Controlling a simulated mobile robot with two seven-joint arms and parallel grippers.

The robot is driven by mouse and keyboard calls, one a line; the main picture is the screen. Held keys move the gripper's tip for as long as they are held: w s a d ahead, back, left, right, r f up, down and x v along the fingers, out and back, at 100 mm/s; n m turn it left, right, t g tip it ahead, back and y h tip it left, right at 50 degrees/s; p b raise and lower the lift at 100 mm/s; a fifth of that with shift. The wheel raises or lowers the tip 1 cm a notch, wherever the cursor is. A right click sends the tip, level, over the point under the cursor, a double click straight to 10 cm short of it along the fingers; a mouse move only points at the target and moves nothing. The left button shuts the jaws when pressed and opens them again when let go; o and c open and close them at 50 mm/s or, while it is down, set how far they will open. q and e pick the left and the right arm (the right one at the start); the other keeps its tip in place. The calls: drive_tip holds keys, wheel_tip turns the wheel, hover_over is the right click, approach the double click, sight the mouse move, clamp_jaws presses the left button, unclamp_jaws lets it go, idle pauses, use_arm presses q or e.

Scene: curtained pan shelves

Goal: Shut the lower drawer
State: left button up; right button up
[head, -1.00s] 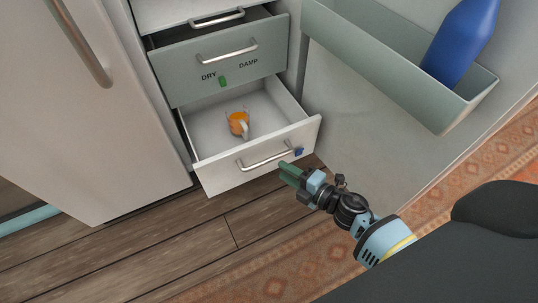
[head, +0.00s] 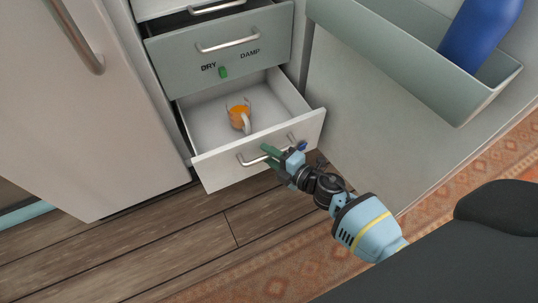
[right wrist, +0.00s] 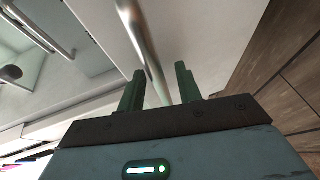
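The lower drawer (head: 210,178) is pulled out, with a white front and a metal bar handle (head: 250,159). An orange and clear cup-like vessel (head: 239,117) with a pale handle stands inside it. My right gripper (head: 268,155) is at the drawer front, over the handle and hiding its middle. In the right wrist view its two green fingers (right wrist: 160,88) are apart, with the handle bar (right wrist: 138,40) running between them. Whether they touch the bar I cannot tell. My left gripper is not in view.
Above is a grey-green drawer (head: 225,60) marked DRY and DAMP, with a green slider, open a little. A door bin (head: 400,55) holding a blue bottle (head: 480,35) is at right. A fridge-like door (head: 80,130) stands left. Wood floor lies in front.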

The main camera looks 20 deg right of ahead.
drive_tip(key=shift+w, duration=0.15)
drive_tip(key=shift+c, duration=0.3)
clamp_jaws()
drive_tip(key=shift+w, duration=0.1)
